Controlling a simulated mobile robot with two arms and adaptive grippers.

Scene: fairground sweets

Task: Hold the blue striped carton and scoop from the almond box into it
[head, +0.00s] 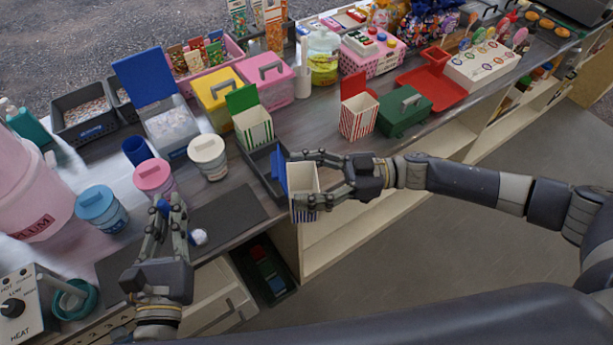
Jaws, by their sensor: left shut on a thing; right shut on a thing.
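The blue striped carton (304,178) is near the counter's front edge, its cream inside facing up and blue stripes low on its front. My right gripper (322,175) is shut on it, fingers around its sides. My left gripper (171,212) is low over the front left of the counter, shut on a small blue thing (163,207), perhaps a scoop handle; its fingers hide most of it. A small white lump (199,236) shows beside these fingers. I cannot tell which box is the almond box; a box with a raised blue lid (146,75) holds pale contents, its label unreadable.
Blue-lidded (98,204), pink-lidded (154,176) and white-lidded (208,149) tubs stand behind my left gripper. A green-flapped striped carton (254,130), a red striped carton (358,117) and a green box (404,111) stand farther back.

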